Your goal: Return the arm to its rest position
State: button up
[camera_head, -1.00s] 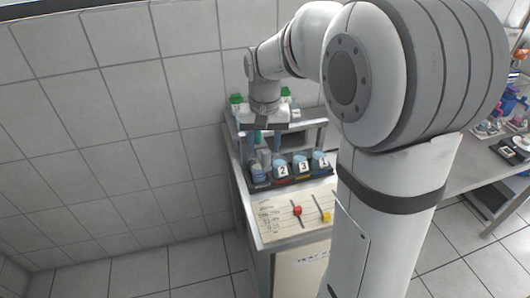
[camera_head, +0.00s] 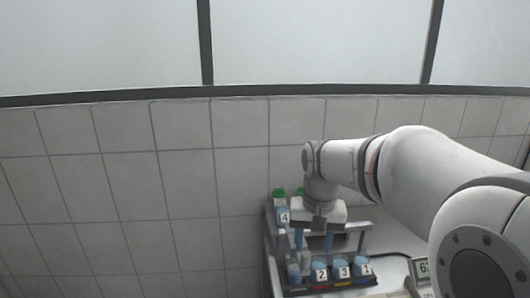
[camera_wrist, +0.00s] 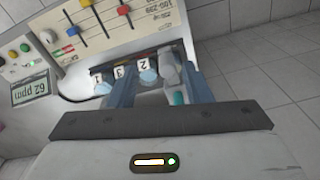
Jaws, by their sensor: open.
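My gripper (camera_head: 313,246) points down above the sample rack near the wall. Its two blue fingers are apart, with no object seen held between them. In the wrist view my gripper (camera_wrist: 160,85) also shows open, its fingers on either side of the cup numbered 2 (camera_wrist: 148,76). I cannot tell the exact height of the fingertips above the cups. My arm reaches in from the right of the head view, bent at the elbow.
Cups 2 (camera_head: 320,271), 3 (camera_head: 342,270) and 1 (camera_head: 363,269) stand in a dark tray (camera_head: 330,287). A green-capped bottle numbered 4 (camera_head: 282,214) stands behind. A display reading 62 ppm (camera_wrist: 34,88) and a slider panel (camera_wrist: 112,30) are near. A tiled wall (camera_head: 120,200) lies behind.

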jog(key=s+d+f+t, duration=0.1)
jog(key=s, duration=0.6)
jog(key=s+d+f+n+t, duration=0.1)
jog(key=s+f, duration=0.1)
jog(key=s, duration=0.6)
jog(key=shift+s+d+f+n, duration=0.2)
jog(key=shift+d+n, duration=0.1)
jog(key=shift+d, duration=0.1)
